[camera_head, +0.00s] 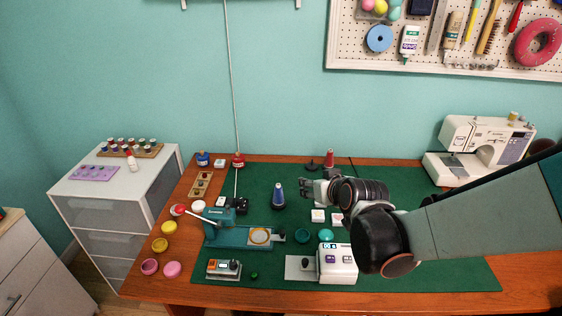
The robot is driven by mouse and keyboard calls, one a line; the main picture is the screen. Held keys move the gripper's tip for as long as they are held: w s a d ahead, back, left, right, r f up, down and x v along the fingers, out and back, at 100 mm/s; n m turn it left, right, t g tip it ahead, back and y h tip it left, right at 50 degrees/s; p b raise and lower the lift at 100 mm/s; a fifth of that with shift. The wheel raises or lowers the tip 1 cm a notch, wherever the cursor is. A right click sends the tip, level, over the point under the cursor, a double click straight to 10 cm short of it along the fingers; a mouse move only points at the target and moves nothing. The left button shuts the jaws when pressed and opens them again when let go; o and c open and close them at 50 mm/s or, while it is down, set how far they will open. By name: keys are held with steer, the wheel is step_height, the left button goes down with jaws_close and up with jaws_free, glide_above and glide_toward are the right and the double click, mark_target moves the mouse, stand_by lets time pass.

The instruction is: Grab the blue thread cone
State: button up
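The blue thread cone (278,196) stands upright on the green mat (388,274), near the middle of the table. It is dark blue with a pale narrow tip. My gripper (303,190) is just to the right of the cone in the picture, with its fingers pointing left toward it. The fingers look apart, with nothing seen between them. A small gap shows between the fingertips and the cone.
A teal machine (222,233) with a hoop stands left of the cone. A red cone (329,159) stands behind. A sewing machine (480,150) is at the right.

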steer(key=n+t+y, duration=0.1)
steer(key=t, duration=0.1)
glide_toward(279, 185)
steer(key=b+x, duration=0.3)
steer(key=x, duration=0.7)
steer(key=shift+w+a+f+b, duration=0.15)
steer(key=shift+a+f+b, duration=0.05)
steer(key=shift+b, duration=0.1)
steer(key=shift+r, duration=0.1)
steer(key=shift+c, duration=0.3)
jaws_close()
